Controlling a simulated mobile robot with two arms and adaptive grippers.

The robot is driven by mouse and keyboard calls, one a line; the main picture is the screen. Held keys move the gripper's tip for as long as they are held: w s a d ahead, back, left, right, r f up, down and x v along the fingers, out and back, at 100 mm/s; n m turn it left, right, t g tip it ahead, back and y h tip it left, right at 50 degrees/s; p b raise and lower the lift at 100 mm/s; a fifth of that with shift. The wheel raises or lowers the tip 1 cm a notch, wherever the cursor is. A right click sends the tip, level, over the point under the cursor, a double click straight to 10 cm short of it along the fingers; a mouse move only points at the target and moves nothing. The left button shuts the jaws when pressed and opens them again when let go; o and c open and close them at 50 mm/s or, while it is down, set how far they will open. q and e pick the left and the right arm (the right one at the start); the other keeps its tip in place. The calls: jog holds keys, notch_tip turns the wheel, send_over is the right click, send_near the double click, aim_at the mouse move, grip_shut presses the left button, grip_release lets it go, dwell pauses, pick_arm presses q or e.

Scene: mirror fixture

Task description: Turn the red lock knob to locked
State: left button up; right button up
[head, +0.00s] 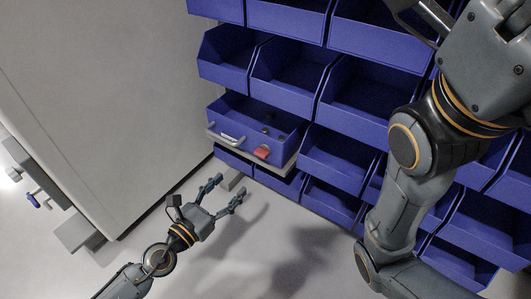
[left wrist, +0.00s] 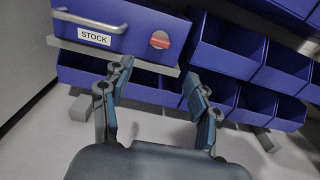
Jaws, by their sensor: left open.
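The red lock knob (head: 262,151) is on the front of a blue drawer (head: 228,132) in the bin rack, right of the drawer's handle (head: 228,140). In the left wrist view the knob (left wrist: 160,40) looks like a red disc with a bar across it, right of the label "STOCK" (left wrist: 94,36). My left gripper (head: 228,187) is open and empty, below and in front of the drawer. In the left wrist view its fingers (left wrist: 158,82) are spread, with the knob beyond and above the gap between them. My right arm comes in at the right; its gripper is at the top edge, partly cut off.
Rows of blue bins (head: 345,92) fill the rack around the drawer. A large grey panel (head: 90,90) stands to the left, with a grey fixture with a blue part (head: 33,200) on its side. The floor below the drawer is clear.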

aim_at(259, 155)
pick_arm(q)
jog(key=x, duration=1.3)
jog(key=shift+w+d, duration=0.1)
jog(key=shift+c, duration=0.5)
jog(key=c, duration=1.1)
